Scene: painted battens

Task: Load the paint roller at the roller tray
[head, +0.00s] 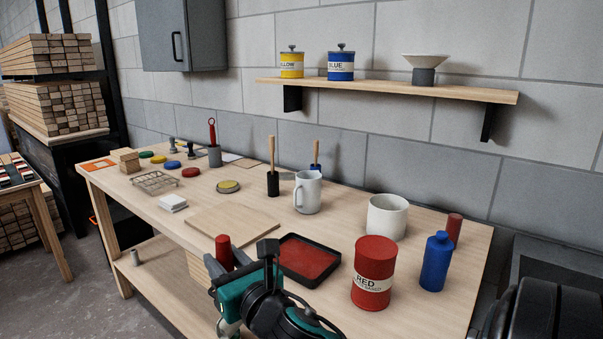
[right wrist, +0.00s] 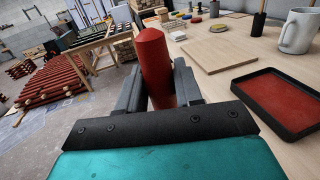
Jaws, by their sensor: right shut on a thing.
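My right gripper (head: 243,263) is at the front edge of the workbench, shut on a red round-ended cylinder (head: 223,252). This looks like the grip of the paint roller; the rest of it is hidden. In the right wrist view the red piece (right wrist: 156,60) stands upright between the two grey fingers (right wrist: 158,92). The roller tray (head: 334,275) is a shallow black tray with red paint (head: 305,257) in it. It lies flat on the bench, just right of and behind the gripper, and also shows in the right wrist view (right wrist: 283,133). My left gripper is not in view.
A red paint can (head: 373,270), a blue bottle (head: 436,262) and a white pot (head: 387,216) stand right of the tray. A white mug (head: 308,192) is behind it. A flat wooden board (head: 233,226) lies to its left. A shelf (head: 390,90) is on the wall.

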